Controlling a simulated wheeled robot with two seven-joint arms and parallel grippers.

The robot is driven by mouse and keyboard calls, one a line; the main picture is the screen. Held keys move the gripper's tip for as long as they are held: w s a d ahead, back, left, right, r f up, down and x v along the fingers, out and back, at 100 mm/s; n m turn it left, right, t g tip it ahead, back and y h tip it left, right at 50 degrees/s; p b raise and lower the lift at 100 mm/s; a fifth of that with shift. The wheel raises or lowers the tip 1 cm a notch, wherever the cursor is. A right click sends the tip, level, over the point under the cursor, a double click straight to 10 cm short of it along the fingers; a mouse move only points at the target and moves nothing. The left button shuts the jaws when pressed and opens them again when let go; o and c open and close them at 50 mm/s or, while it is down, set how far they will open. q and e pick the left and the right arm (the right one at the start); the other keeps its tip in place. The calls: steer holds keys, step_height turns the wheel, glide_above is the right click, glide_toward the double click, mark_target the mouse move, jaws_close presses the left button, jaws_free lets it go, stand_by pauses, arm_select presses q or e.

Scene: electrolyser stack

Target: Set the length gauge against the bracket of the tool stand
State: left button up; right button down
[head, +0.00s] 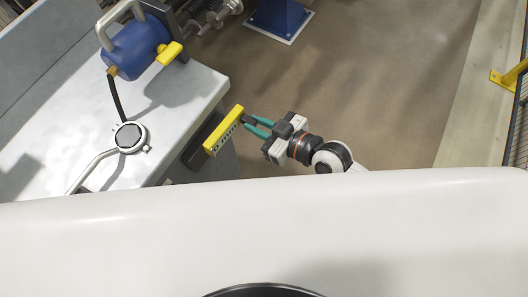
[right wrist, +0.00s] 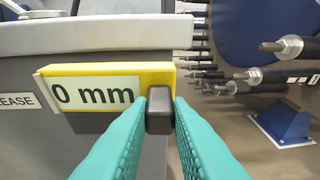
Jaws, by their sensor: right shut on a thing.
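The length gauge (head: 223,131) is a yellow bar with a pale marked face, beside the right side of the grey-topped stand (head: 60,130). In the right wrist view the gauge (right wrist: 155,75) shows a label reading "0 mm". My right gripper (head: 252,124) has its green fingers shut on the gauge's dark grip knob (right wrist: 159,110). A dark piece (head: 200,142) on the stand's side, possibly the bracket, lies just left of the gauge and is partly hidden. I cannot tell whether the gauge touches it. My left gripper is out of view.
A blue tool (head: 135,48) with a yellow handle and a round gauge-like part (head: 129,137) with a metal bar are on the stand top. A blue footing (head: 279,18) and several metal rods (right wrist: 275,80) are beyond. The brown floor at right is clear.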

steer(key=s+d+f, duration=0.1)
steer(key=s+f, duration=0.3)
steer(key=f, duration=0.3)
steer(key=shift+n+g+y+b, duration=0.3)
steer(key=shift+n+g, duration=0.1)
steer(key=shift+s+d+f, duration=0.1)
steer(key=shift+s+d, duration=0.05)
steer(key=shift+w+a+p, duration=0.25)
steer(key=shift+w+a, duration=0.5)
steer(key=shift+a, duration=0.3)
steer(key=shift+w+a+p, duration=0.25)
steer(key=shift+w+a, duration=0.5)
steer(key=shift+a, duration=0.25)
steer(key=shift+w+a, duration=0.3)
steer(key=shift+a, duration=0.15)
